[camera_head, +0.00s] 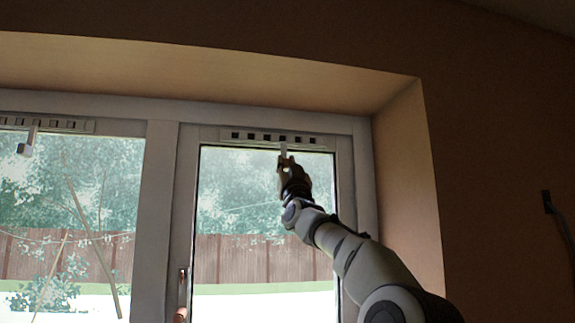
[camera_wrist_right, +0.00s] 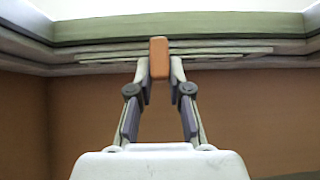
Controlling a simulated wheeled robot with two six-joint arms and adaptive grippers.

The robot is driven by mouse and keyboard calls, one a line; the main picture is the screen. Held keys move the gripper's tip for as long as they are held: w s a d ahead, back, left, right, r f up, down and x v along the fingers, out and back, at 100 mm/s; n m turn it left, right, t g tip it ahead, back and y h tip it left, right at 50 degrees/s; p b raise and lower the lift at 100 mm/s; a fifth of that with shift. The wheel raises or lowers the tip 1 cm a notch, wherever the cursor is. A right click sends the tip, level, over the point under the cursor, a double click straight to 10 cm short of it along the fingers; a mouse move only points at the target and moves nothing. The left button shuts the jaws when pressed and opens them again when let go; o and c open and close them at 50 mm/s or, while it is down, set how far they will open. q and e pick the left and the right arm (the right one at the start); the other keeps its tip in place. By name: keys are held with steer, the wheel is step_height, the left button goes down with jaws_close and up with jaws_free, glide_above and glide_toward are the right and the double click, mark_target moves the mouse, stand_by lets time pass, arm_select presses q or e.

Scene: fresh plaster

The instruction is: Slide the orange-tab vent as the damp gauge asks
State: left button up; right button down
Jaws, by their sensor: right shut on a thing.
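The orange tab (camera_wrist_right: 159,58) shows in the right wrist view, between the fingertips of my right gripper (camera_wrist_right: 159,72). The gripper is shut on it. In the head view my right gripper (camera_head: 286,161) reaches up to the vent (camera_head: 228,134) on the top rail of the right window. Its slots show as several dark squares in a row. The tab hangs below this vent and looks pale there, its orange side not showing. My left gripper is not in view. I cannot make out a damp gauge or a reading in either view.
Another vent (camera_head: 62,123) with a pale hanging tab (camera_head: 27,143) is on the left window. A window handle (camera_head: 182,290) is on the frame lower down. A small dark fitting (camera_head: 547,201) with a cable is on the right wall. The plaster reveal (camera_head: 408,180) stands right of my arm.

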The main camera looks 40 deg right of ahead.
steer(key=shift+s+d, duration=0.1)
steer(key=shift+d, duration=0.05)
steer(key=c, duration=1.2)
jaws_free()
steer(key=shift+w+a, duration=0.2)
steer(key=shift+a, duration=0.05)
steer(key=shift+o, duration=0.6)
steer(key=shift+w, duration=0.15)
steer(key=shift+d+f, duration=0.15)
steer(key=shift+d, duration=0.2)
steer(key=v, duration=0.7)
steer(key=shift+f, duration=0.3)
steer(key=shift+d, duration=0.1)
steer(key=shift+d, duration=0.1)
